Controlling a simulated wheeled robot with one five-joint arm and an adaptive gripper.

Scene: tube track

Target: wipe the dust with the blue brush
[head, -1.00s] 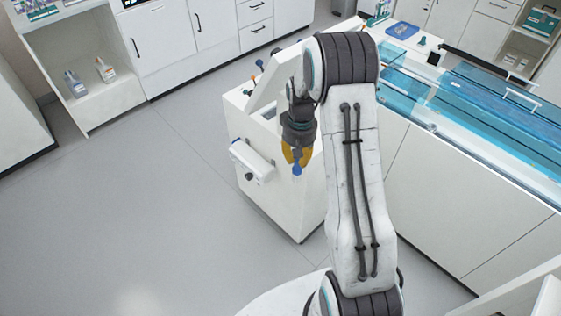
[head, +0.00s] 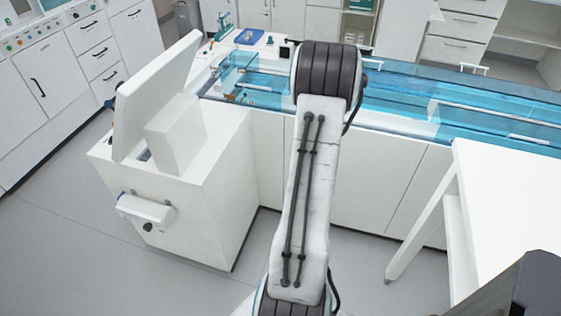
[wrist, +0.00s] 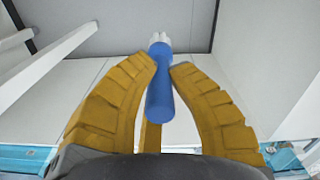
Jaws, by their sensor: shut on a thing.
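In the wrist view the blue brush (wrist: 160,95) is between the yellow fingers of my gripper (wrist: 168,66), which is shut on it. The brush's pale bristle end (wrist: 158,39) sticks out past the fingertips, and nothing is seen touching it. In the head view my gripper and the brush are hidden behind my raised arm. I cannot make out any dust in either view.
A white cabinet machine with a raised lid (head: 155,95) stands at left. A long counter with a clear blue tube track (head: 400,105) runs behind my arm. A white table (head: 510,200) is close at right. Grey floor (head: 95,265) is open at lower left.

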